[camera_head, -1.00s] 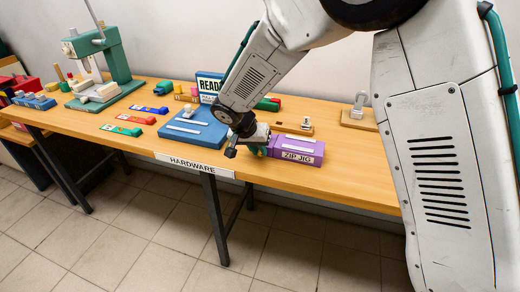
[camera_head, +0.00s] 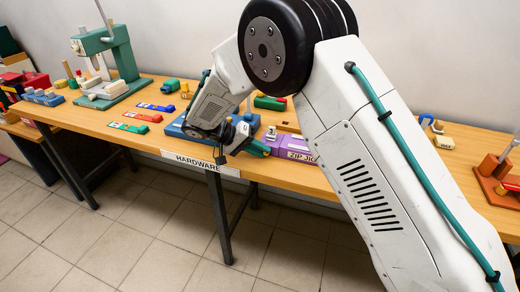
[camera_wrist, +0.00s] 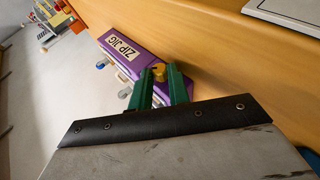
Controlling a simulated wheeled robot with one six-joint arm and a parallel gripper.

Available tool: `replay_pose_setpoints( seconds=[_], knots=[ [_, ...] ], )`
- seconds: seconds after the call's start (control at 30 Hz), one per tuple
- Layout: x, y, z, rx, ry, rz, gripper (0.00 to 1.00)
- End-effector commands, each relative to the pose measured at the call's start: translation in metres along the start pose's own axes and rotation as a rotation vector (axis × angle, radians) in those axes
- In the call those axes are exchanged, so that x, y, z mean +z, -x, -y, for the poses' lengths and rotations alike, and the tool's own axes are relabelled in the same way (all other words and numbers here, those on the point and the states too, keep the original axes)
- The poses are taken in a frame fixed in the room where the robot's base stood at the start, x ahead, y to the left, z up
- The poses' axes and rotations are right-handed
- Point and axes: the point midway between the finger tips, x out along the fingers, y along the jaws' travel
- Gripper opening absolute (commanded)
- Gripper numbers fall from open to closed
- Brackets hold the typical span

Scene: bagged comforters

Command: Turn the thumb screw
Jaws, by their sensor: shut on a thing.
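The purple zip jig (camera_head: 290,148) lies on the wooden table near its front edge, with a white label on its front face. It also shows in the wrist view (camera_wrist: 118,33). A small yellow knob, which looks like the thumb screw (camera_wrist: 158,72), sits at the end of the jig. My gripper (camera_wrist: 159,76) has its two green fingers on either side of the knob and is shut on it. In the head view my gripper (camera_head: 260,148) is at the left end of the jig, and the knob is hidden there.
A blue block (camera_head: 173,130) lies left of my gripper, partly behind my arm. Red, green and blue labelled pieces (camera_head: 140,116) lie further left, before a green press (camera_head: 122,55). A red-brown fixture (camera_head: 497,180) stands at the right. My arm covers the table's middle right.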

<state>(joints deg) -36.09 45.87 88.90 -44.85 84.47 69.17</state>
Motion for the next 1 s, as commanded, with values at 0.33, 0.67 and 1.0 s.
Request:
replay_pose_setpoints(
  seconds=[0.33,0.67,1.0],
  knots=[
    [0.0000,0.0001,0.0010,0.021,0.009,-0.001,0.00],
    [0.0002,-0.0001,0.0011,0.020,0.009,-0.001,0.40],
    [0.0006,-0.0006,0.0015,0.012,0.007,0.000,0.40]
  ],
)
